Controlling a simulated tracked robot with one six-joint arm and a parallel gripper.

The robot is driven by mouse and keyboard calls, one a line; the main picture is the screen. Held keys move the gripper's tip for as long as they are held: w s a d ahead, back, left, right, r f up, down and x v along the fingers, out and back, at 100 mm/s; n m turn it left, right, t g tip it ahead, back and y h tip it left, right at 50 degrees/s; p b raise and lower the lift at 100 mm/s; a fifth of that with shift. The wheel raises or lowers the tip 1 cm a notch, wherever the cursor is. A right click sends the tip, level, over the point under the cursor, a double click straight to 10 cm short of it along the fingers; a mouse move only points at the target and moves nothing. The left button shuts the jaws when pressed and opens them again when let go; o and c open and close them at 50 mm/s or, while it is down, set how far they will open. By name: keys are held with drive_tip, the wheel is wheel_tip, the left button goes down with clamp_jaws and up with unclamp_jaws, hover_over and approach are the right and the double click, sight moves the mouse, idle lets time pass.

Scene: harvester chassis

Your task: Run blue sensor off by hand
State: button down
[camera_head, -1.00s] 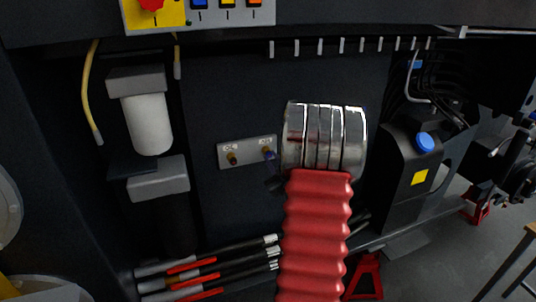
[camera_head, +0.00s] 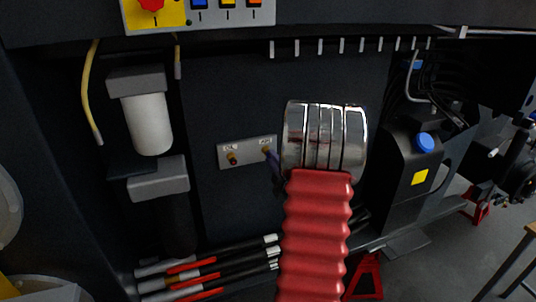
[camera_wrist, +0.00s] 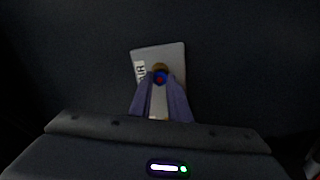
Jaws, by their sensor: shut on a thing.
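A grey plate (camera_head: 231,155) on the dark panel carries two fittings. The left one, labelled for oil, is the brass-coloured sensor (camera_head: 232,160). The right one, labelled AIR, is the blue sensor, which shows in the wrist view (camera_wrist: 160,77) as a small blue and red end in front of a brass ring (camera_wrist: 160,67). My gripper (camera_wrist: 160,88) has its purple fingers shut on the blue sensor at the plate. In the head view one purple finger (camera_head: 273,169) shows at the sensor. My red and silver arm hides the rest of the gripper.
A white filter (camera_head: 151,124) hangs at the left. Several hoses (camera_head: 215,266) run below the plate. A black tank with a blue cap (camera_head: 425,141) stands at the right. The panel around the plate is clear.

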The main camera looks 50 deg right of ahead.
drive_tip(key=n, duration=1)
drive_tip(key=shift+s+f, duration=0.2)
drive_tip(key=c, duration=1.6)
unclamp_jaws()
drive_tip(key=shift+r, duration=0.15)
drive_tip(key=shift+w, duration=0.1)
drive_tip(key=shift+c, duration=1.1)
drive_tip(key=shift+v, duration=1.1)
